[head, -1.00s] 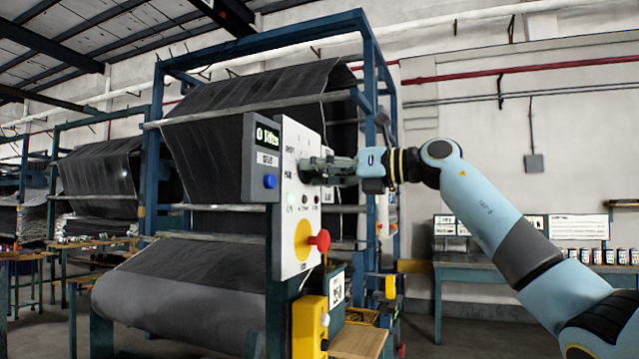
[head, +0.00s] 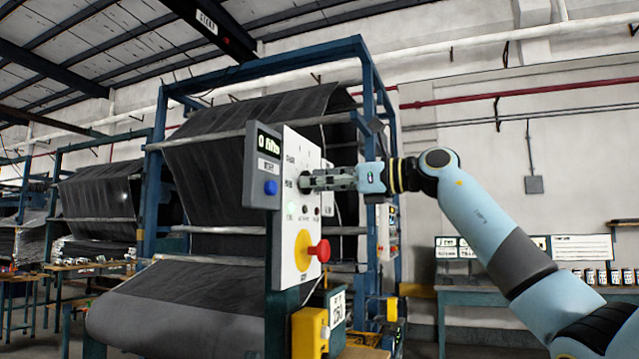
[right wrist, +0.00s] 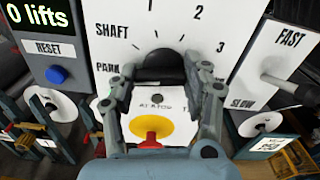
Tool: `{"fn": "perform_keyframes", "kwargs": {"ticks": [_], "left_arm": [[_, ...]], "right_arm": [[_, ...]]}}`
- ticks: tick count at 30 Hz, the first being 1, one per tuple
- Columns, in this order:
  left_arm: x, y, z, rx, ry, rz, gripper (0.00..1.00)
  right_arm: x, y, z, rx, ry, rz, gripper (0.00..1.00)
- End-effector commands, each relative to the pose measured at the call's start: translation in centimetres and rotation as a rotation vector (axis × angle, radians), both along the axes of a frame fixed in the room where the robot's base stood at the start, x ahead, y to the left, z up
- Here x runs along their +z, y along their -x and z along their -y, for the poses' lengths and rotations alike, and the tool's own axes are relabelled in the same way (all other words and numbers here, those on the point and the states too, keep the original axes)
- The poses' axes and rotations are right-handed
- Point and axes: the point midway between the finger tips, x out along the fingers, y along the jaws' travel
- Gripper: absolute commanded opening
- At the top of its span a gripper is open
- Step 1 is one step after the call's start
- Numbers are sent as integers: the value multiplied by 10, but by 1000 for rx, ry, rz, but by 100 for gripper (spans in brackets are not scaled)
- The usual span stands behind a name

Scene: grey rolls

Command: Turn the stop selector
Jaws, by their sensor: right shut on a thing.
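The stop selector is a dark round knob (right wrist: 163,68) on a white control panel (head: 293,215), with PARK, SHAFT, 1, 2 and 3 printed around it in the right wrist view. My right gripper (head: 308,182) reaches the panel from the right in the head view. In the right wrist view its two fingers (right wrist: 162,72) close on the knob from both sides. The fingers mostly hide the knob in the head view. Which mark the knob points to cannot be told. My left gripper is not in view.
A red button on a yellow disc (head: 319,251) sticks out below the selector. A grey box with a blue RESET button (head: 270,187) and a "0 lifts" display is on the left. A FAST/SLOW lever (right wrist: 290,86) stands right. Grey fabric rolls (head: 180,310) lie behind.

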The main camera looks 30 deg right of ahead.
Motion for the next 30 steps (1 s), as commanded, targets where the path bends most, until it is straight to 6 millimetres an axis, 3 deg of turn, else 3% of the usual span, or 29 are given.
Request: {"fn": "perform_keyframes", "kwargs": {"ticks": [6, 7, 12, 23, 30], "left_arm": [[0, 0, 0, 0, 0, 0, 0], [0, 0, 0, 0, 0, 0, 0], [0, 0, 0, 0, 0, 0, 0], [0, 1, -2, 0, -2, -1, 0], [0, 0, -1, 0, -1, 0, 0]], "right_arm": [[-3, 0, 0, 0, 3, -5, 17], [-3, 0, 0, 0, 3, -5, 50], [-2, 0, 0, 0, 1, -3, 72], [-1, 3, 4, -3, 2, -1, 73], [-3, 36, 34, -7, 7, -4, 73]]}}
